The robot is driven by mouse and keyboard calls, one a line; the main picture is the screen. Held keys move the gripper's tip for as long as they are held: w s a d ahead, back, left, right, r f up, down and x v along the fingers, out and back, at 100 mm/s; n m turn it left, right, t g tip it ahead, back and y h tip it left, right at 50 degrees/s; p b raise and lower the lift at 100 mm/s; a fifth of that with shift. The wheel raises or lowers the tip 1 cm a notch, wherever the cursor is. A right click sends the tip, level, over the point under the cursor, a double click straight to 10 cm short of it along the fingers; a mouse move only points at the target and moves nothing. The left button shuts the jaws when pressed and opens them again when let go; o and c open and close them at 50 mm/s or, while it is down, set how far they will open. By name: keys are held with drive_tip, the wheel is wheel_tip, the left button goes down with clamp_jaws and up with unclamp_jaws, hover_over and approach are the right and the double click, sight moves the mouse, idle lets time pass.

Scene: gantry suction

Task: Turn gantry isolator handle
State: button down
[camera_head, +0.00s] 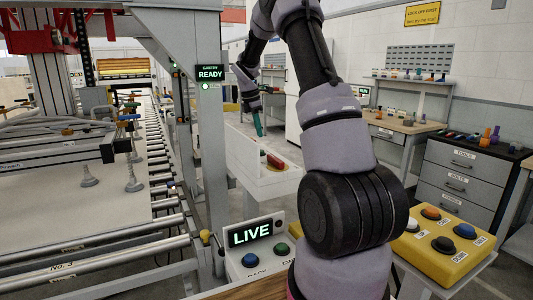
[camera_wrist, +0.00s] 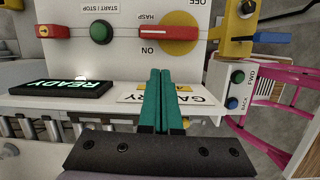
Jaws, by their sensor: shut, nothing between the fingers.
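The isolator handle (camera_wrist: 168,33) is a red bar across a yellow disc (camera_wrist: 183,18) on a pale panel in the wrist view. It lies level in that picture, with the words ON, OFF and HASP around it. My gripper (camera_wrist: 167,72) has teal fingers pressed together with nothing between them. The fingertips show just below the handle in the picture, over the GANTRY label plate (camera_wrist: 202,97); I see no contact with the handle. In the head view my gripper (camera_head: 259,130) is small and points down, and my own arm covers much of the middle.
A green button (camera_wrist: 101,32) and another red part (camera_wrist: 53,31) sit left of the handle. A READY display (camera_wrist: 60,88) is below them. A yellow bracket (camera_wrist: 232,25) stands close on the right. The head view shows a LIVE console (camera_head: 252,235) and a roller conveyor (camera_head: 160,165).

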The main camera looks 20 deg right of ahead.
sight(273, 155)
drive_tip(key=shift+n, duration=0.4)
drive_tip(key=x, duration=0.7)
drive_tip(key=w+x, duration=0.1)
drive_tip(key=x, duration=0.3)
drive_tip(key=shift+d+f, duration=0.15)
drive_tip(key=shift+d, duration=0.25)
